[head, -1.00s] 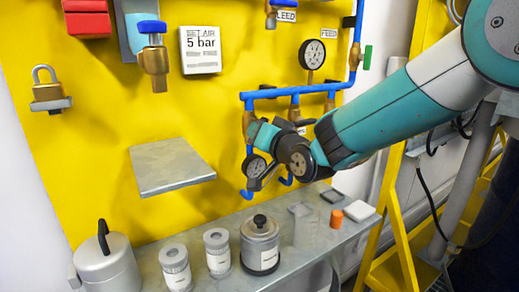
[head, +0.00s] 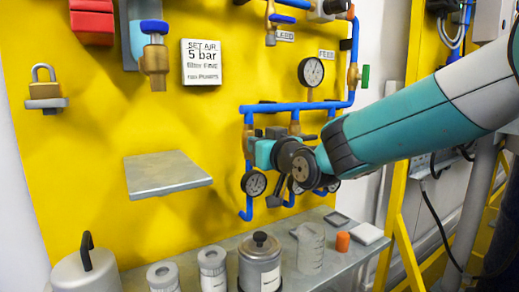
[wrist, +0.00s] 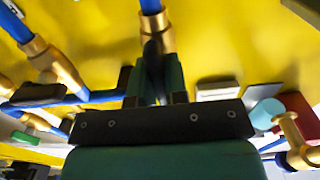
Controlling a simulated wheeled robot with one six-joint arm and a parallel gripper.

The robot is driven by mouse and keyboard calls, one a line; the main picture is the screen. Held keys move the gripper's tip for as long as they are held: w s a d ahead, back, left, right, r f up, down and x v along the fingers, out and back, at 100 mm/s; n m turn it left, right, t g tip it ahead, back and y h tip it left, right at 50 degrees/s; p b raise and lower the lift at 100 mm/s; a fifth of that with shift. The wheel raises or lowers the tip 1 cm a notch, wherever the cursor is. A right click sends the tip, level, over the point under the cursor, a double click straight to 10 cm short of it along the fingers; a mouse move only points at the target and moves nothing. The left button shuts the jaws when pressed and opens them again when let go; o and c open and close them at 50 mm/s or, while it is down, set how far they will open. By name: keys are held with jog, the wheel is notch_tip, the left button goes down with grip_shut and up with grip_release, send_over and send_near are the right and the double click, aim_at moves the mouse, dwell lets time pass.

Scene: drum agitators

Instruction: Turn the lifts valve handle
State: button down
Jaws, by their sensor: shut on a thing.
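A blue manifold pipe (head: 285,106) on the yellow panel has several brass valves with dark lever handles below it. My gripper (head: 255,151) is at the leftmost drop pipe, under the manifold. In the wrist view my gripper (wrist: 154,82) is shut on a dark valve handle (wrist: 152,58), just beside a brass valve body (wrist: 157,36). Another brass valve (wrist: 42,58) with a black handle (wrist: 40,94) shows to the left there. My wrist and arm hide part of the valves in the head view. I cannot read a label naming the lifts valve.
Round gauges, one at the left (head: 254,183), hang below the valves close to my gripper. A shelf plate (head: 167,174) juts out at left. The bench (head: 216,246) below holds a lidded pot (head: 260,262), a clear beaker (head: 310,247) and an orange cylinder (head: 343,242).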

jog(key=c, duration=1.1)
grip_release()
jog(key=shift+c, duration=0.2)
jog(key=b+v, duration=0.3)
jog(key=v, duration=1.4)
jog(key=shift+d, duration=0.2)
jog(key=shift+s, duration=0.1)
